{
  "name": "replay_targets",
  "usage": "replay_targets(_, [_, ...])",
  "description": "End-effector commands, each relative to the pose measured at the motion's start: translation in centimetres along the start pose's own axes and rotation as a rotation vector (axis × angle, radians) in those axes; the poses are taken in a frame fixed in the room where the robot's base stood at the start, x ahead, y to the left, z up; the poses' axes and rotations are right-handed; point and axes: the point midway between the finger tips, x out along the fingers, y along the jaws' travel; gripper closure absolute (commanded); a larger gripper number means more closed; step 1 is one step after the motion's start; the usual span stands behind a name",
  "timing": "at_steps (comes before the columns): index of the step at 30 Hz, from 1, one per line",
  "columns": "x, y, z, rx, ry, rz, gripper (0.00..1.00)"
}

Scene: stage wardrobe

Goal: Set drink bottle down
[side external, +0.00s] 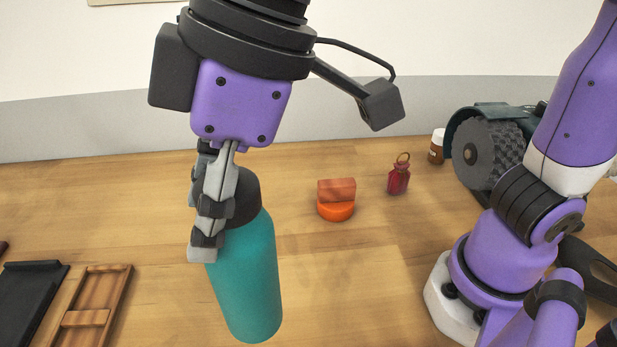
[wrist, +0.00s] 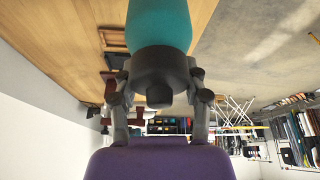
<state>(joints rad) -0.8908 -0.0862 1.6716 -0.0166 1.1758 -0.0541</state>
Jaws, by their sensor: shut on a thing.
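The drink bottle (side external: 246,281) is teal with a dark cap. It hangs slightly tilted from my gripper (side external: 212,232) in the side external view. My gripper is shut on the bottle at its upper part, near the cap. In the wrist view the bottle's teal body (wrist: 158,24) and dark cap show between the two fingers of my gripper (wrist: 160,84). Whether the bottle's base touches the wooden table (side external: 330,275) is hard to tell; it looks held above it.
An orange round piece (side external: 336,210) with a reddish block (side external: 336,189) on top stands behind the bottle. A small red bottle (side external: 398,178) and a brown jar (side external: 437,148) stand farther right. A wooden tray (side external: 98,309) and black item (side external: 28,300) lie left. Table around the bottle is clear.

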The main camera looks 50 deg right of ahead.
Motion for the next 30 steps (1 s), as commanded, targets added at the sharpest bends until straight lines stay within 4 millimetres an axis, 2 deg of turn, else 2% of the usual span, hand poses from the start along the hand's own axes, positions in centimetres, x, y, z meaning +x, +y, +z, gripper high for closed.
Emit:
replay_targets(3, [1.7, 1.5, -2.2, -0.002, -0.004, -0.007, 1.0])
replay_targets(10, [3.7, 3.1, -4.1, -0.011, -0.006, -0.02, 1.0])
replay_targets(25, [10.2, 3.2, -1.8, -0.014, -0.008, -0.022, 1.0])
replay_targets(30, [11.3, 3.2, -1.4, -0.014, -0.005, -0.021, 1.0])
